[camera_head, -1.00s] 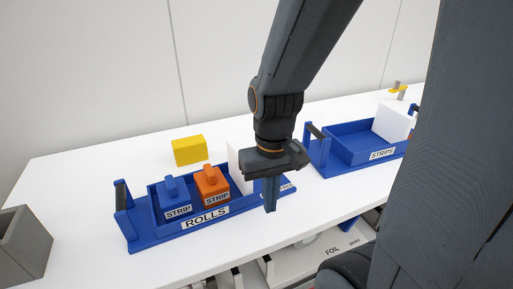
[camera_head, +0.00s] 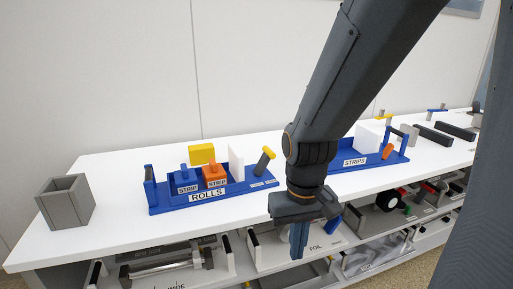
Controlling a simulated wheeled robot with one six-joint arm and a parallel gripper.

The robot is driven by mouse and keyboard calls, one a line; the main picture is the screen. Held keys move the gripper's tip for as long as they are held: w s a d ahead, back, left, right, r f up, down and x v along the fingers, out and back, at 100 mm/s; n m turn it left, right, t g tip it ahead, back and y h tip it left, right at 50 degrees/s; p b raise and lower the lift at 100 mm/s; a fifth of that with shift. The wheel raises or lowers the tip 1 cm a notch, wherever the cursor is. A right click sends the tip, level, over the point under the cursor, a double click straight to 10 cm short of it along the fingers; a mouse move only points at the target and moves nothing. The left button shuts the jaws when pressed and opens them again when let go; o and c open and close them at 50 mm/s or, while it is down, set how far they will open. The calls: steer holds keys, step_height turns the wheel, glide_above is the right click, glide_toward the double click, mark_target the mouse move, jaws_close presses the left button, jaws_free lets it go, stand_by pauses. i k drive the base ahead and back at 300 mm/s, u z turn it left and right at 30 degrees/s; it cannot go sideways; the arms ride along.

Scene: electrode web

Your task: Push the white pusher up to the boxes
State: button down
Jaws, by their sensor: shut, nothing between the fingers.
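The white pusher (camera_head: 236,164) is an upright white plate in the blue tray labelled ROLLS (camera_head: 160,208), just right of the boxes. The blue box (camera_head: 187,181) and the orange box (camera_head: 214,176), both labelled STRIP, sit side by side to its left in that tray. I cannot tell whether the pusher touches the orange box. My gripper (camera_head: 299,242) is shut and empty. It points down in front of the table edge, to the right of the tray and apart from the pusher.
A yellow block (camera_head: 202,153) stands behind the tray. A yellow-topped handle (camera_head: 265,160) rises at the tray's right end. A second blue tray labelled STRIPS (camera_head: 382,167) holds another white plate (camera_head: 369,137). A grey open bin (camera_head: 66,203) is at the left. Shelves with labelled trays lie below.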

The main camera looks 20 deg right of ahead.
mark_target(236, 165)
steer(key=z, duration=0.25)
steer(key=i, duration=0.85)
steer(key=u, duration=0.35)
